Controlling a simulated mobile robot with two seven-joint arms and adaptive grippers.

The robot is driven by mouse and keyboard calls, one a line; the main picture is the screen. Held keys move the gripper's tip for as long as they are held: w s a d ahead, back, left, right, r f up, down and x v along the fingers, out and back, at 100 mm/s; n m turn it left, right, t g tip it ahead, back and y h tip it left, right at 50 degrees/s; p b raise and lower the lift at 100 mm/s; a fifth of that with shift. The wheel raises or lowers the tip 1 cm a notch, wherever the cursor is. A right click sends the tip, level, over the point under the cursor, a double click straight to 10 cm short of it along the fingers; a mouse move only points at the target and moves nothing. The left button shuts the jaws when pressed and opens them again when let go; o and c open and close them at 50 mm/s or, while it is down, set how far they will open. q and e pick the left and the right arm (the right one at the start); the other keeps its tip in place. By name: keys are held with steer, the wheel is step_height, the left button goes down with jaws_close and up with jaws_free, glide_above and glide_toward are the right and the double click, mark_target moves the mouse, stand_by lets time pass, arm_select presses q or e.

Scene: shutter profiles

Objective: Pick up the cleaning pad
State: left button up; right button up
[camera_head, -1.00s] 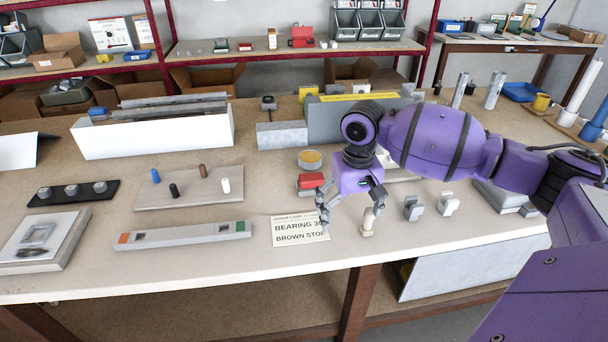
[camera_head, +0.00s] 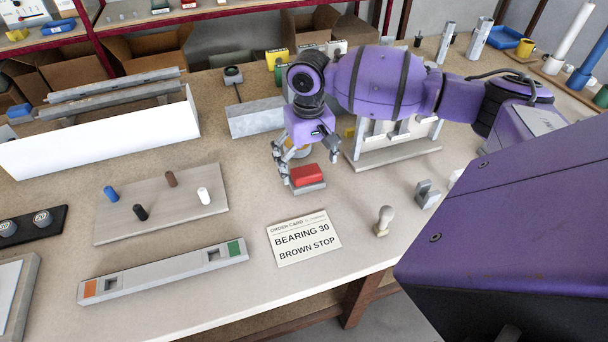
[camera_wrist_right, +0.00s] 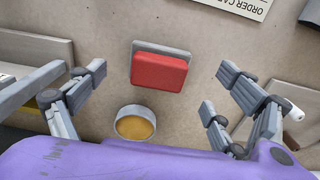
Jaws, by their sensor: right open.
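The cleaning pad (camera_head: 307,175) appears to be the red block with a grey base lying on the bench, just behind the order card. My right gripper (camera_head: 307,161) is over and slightly behind it, fingers pointing down. In the right wrist view the pad (camera_wrist_right: 159,72) lies between the spread fingers of the open gripper (camera_wrist_right: 160,77), with clear space on both sides and nothing held. How high the fingertips are above the bench is hard to tell. My left gripper is not in view.
A round tin with yellow contents (camera_wrist_right: 135,123) stands close beside the pad. The order card (camera_head: 304,238) lies in front, with a small knobbed stamp (camera_head: 384,221) to its right. A board with coloured pegs (camera_head: 160,205) is at left. A grey rack (camera_head: 398,150) stands behind right.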

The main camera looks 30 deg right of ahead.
mark_target(306, 171)
steer(key=shift+w+f, duration=0.1)
steer(key=shift+f, duration=0.25)
steer(key=f, duration=0.3)
steer(key=shift+w+d+f, duration=0.1)
steer(key=shift+w+f, duration=0.25)
steer(key=shift+w, duration=0.05)
steer(key=shift+f, duration=0.35)
steer(key=c, duration=1)
steer(key=shift+c, duration=1.3)
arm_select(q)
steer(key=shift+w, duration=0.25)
